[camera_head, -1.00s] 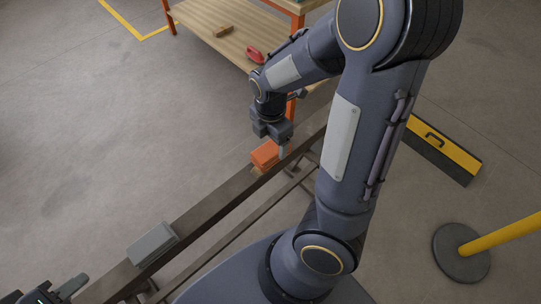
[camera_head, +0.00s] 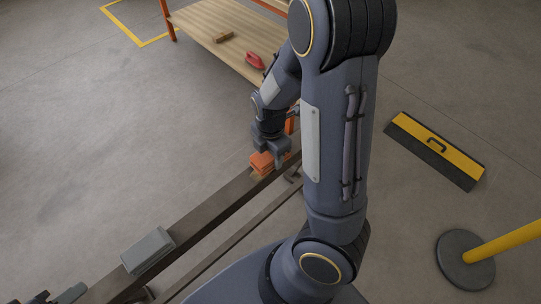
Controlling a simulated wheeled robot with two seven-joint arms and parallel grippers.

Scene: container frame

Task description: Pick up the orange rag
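The orange rag (camera_head: 261,161) is a small folded stack lying on the dark metal beam (camera_head: 215,205) of the frame, near its far end. My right gripper (camera_head: 274,164) points down at the rag, with its fingers at the rag's right side and partly in front of it. I cannot tell whether the fingers are around the rag or whether they touch it. My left gripper (camera_head: 62,297) shows only in part at the bottom left corner, far from the rag. Its finger opening is not clear.
A grey block (camera_head: 147,250) sits on the near part of the beam. A wooden workbench (camera_head: 225,37) with a red item (camera_head: 255,60) and a brush (camera_head: 224,37) stands behind. Floor at left is clear.

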